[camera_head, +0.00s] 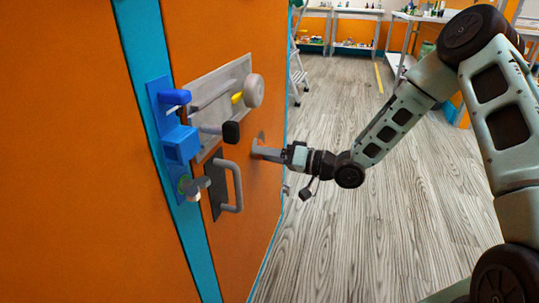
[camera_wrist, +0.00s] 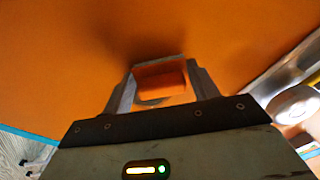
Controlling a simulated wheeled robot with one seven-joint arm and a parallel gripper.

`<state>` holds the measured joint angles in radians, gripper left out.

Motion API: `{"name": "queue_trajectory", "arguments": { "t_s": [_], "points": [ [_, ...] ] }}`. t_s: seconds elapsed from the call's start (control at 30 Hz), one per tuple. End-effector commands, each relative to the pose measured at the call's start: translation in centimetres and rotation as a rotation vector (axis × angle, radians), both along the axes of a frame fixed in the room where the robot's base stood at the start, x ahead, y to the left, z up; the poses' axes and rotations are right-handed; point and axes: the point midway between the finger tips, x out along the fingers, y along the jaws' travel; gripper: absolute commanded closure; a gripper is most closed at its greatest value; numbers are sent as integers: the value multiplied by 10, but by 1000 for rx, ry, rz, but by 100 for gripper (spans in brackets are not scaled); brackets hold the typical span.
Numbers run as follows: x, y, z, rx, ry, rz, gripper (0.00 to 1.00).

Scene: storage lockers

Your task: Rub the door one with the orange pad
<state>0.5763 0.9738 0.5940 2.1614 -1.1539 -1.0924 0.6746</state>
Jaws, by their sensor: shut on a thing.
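The orange door (camera_head: 257,205) fills the middle of the head view, and its orange face spans the wrist view (camera_wrist: 70,50). I cannot read a number on it. My gripper (camera_head: 259,148) reaches the door's face from the right, to the right of the door's handle and latch. In the wrist view my gripper (camera_wrist: 160,75) is shut on the orange pad (camera_wrist: 162,82), which sits between the two fingers. A dark shadow lies on the door just beyond the fingertips. The pad is at or very near the door; I cannot tell whether it touches. In the head view the pad is mostly hidden.
A grey handle (camera_head: 237,190) and a latch plate (camera_head: 215,95) with a round knob (camera_head: 254,91) stick out left of my gripper. Blue fittings (camera_head: 181,143) sit on the teal strip. Another orange panel (camera_head: 70,150) is at left. Wooden floor (camera_head: 340,235) is free at right.

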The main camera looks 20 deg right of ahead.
Motion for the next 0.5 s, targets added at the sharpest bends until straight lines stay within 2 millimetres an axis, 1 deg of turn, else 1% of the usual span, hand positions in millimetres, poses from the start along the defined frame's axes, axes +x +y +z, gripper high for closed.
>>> {"name": "queue_trajectory", "arguments": {
  "t_s": [0.13,0.5],
  "points": [
    [5,-4,1,0,-2,-1,59],
    [28,-23,1,1,-2,-1,59]
  ]
}}
